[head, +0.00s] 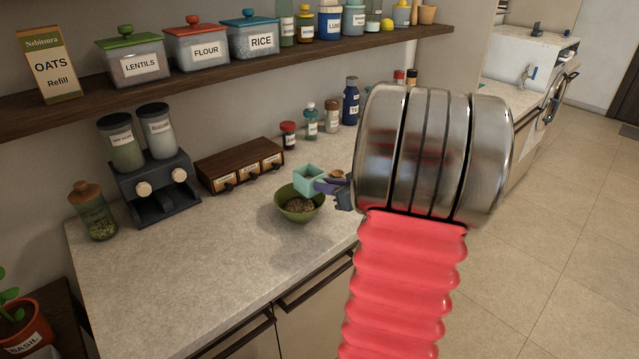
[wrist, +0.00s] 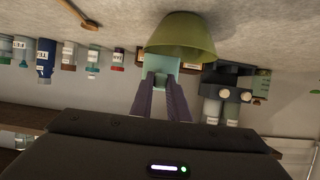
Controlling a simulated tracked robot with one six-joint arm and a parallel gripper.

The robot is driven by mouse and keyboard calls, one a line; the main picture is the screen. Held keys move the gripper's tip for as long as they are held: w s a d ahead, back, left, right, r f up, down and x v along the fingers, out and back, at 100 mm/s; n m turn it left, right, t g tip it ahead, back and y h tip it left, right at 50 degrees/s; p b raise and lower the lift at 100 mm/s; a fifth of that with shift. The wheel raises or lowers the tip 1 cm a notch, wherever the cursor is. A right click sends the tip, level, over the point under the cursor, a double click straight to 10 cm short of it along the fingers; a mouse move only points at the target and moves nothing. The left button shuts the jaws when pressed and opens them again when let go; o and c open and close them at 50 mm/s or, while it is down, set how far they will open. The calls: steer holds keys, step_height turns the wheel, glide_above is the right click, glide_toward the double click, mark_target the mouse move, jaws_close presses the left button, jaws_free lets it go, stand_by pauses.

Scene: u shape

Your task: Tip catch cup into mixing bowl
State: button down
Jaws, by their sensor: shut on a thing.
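The catch cup is a small pale teal box-shaped cup (head: 308,180), held over the back right part of the mixing bowl's rim. The mixing bowl (head: 283,211) is green, stands on the counter and has brownish grains in it. My gripper (head: 325,186) comes from the right with its purple fingers shut on the cup. In the wrist view, which is upside down, the cup (wrist: 161,64) sits between the fingertips (wrist: 160,82) in front of the bowl (wrist: 185,38). I cannot tell how far the cup is tilted or what is inside it.
A wooden drawer box (head: 238,162) stands behind the bowl, and a dark two-jar dispenser (head: 152,187) stands to its left. Small bottles (head: 310,122) line the wall. A shelf (head: 180,80) with labelled containers runs above. The counter's front left (head: 160,270) is clear.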

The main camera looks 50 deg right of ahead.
steer(key=shift+w+r, duration=0.1)
stand_by(0.5)
steer(key=shift+r+n+h, duration=0.15)
steer(key=shift+n+h, duration=0.4)
steer(key=shift+n, duration=0.15)
steer(key=shift+r+n+h, duration=0.15)
steer(key=shift+n+h, duration=0.4)
steer(key=shift+n, duration=0.15)
steer(key=shift+a+n+h, duration=0.15)
steer(key=shift+n+h, duration=0.55)
steer(key=shift+n, duration=0.5)
steer(key=shift+a+f+n+t+h, duration=0.15)
steer(key=shift+n+t+h, duration=0.15)
steer(key=shift+n+h, duration=0.55)
